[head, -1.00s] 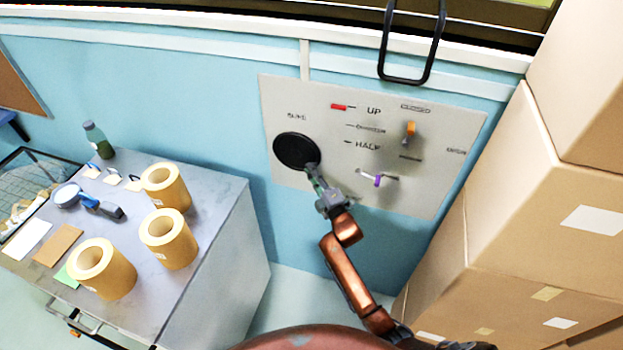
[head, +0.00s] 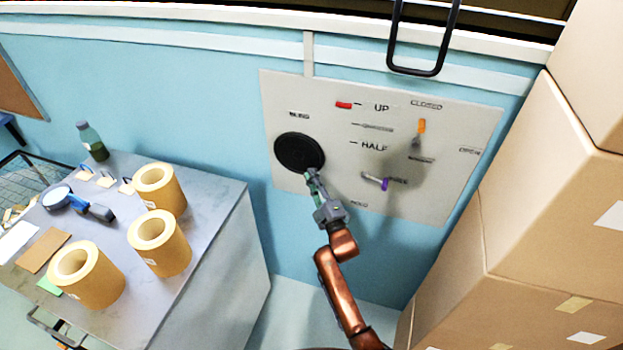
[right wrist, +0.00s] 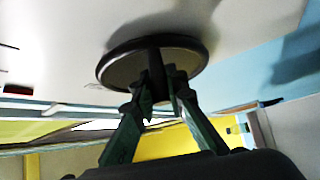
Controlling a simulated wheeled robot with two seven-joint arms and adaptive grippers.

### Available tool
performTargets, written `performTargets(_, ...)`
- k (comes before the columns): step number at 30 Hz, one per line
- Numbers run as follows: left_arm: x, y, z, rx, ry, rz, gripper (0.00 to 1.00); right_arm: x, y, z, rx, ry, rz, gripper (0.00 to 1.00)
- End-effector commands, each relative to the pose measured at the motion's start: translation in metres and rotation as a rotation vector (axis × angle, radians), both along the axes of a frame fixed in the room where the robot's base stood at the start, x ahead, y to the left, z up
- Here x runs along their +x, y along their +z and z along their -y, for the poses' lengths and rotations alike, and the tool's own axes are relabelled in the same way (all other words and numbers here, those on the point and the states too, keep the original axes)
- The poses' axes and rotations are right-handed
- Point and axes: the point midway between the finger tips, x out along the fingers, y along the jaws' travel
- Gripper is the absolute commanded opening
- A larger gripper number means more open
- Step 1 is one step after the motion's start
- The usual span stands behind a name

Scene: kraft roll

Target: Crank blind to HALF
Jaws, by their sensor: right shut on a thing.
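The crank (head: 299,151) is a black disc on the left part of a pale wall panel (head: 330,95). In the right wrist view the crank disc (right wrist: 128,64) has a dark knob (right wrist: 156,75) standing out from it. My right gripper (head: 312,176) is at the disc's lower right edge. In the right wrist view its green fingers (right wrist: 160,88) are shut on the knob. A red marker (head: 343,105) sits beside the UP mark on the panel, above the HALF mark (head: 373,146). My left gripper is not in view.
The panel also carries an orange-tipped lever (head: 421,126) and a purple-tipped lever (head: 383,184). Cardboard boxes (head: 545,190) stack at the right. A grey table (head: 215,225) at the left holds several kraft rolls (head: 158,243) and a bottle (head: 92,141).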

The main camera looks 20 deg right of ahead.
Motion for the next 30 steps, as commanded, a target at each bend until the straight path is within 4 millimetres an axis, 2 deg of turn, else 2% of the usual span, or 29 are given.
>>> performTargets(2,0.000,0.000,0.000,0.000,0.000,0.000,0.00,0.000,-0.004,0.000,0.000,-0.001,-0.007,0.00)
performTargets(3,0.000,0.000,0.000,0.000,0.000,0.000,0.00,0.000,-0.004,0.000,0.000,-0.001,-0.007,0.14)
performTargets(11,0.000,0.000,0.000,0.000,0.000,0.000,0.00,0.000,-0.002,0.000,0.000,-0.001,-0.003,0.31)
performTargets(18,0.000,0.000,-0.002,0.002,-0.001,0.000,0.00,0.000,-0.001,0.000,0.000,0.000,-0.002,0.31)
performTargets(22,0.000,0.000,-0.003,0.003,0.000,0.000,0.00,-0.007,-0.004,0.002,0.000,0.000,-0.002,0.31)
performTargets(26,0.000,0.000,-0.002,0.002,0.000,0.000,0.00,-0.027,-0.011,0.005,0.000,-0.002,-0.005,0.31)
performTargets(30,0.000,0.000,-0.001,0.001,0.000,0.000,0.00,-0.055,-0.020,0.009,0.001,-0.001,-0.005,0.31)
